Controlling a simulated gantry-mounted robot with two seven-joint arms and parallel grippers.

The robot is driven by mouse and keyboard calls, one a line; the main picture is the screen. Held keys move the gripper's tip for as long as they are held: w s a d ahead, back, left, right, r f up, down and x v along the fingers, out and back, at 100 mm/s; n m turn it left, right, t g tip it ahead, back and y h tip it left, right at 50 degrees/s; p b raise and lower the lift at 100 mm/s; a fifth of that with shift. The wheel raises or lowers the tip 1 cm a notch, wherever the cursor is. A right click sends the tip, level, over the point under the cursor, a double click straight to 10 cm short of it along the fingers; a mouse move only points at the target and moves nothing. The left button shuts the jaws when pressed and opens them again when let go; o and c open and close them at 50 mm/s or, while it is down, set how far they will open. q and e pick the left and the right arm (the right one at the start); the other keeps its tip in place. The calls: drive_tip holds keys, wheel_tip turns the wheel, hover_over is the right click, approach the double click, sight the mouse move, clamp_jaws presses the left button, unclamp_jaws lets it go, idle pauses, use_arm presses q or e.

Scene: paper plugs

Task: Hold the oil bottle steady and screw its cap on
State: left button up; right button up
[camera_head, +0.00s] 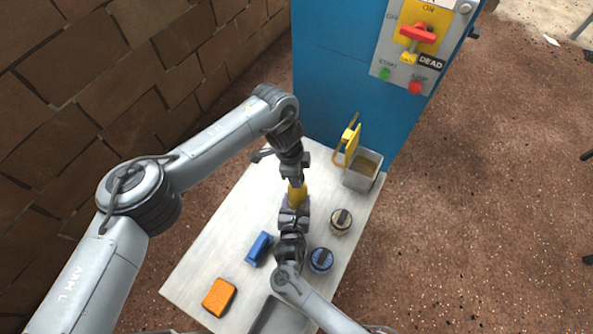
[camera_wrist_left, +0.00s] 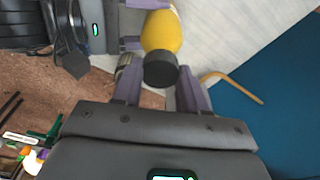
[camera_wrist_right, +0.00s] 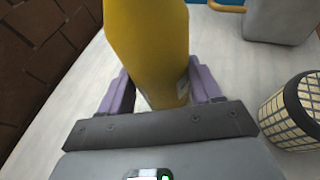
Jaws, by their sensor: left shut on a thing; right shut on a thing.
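My left gripper (camera_head: 296,181) comes from above and is shut on the cap, with a finger on each side. My right gripper (camera_head: 295,205) is shut on the bottle's body; the right wrist view shows its purple fingers on both sides of the bottle (camera_wrist_right: 150,50). The cap's seating on the neck is hard to tell.
Two round containers (camera_head: 340,222) (camera_head: 321,260) stand right of my right arm. A blue block (camera_head: 258,248) and an orange block (camera_head: 219,297) lie left.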

use_arm(q)
drive_tip(key=shift+f, duration=0.25)
drive_tip(key=shift+f, duration=0.5)
idle(0.5)
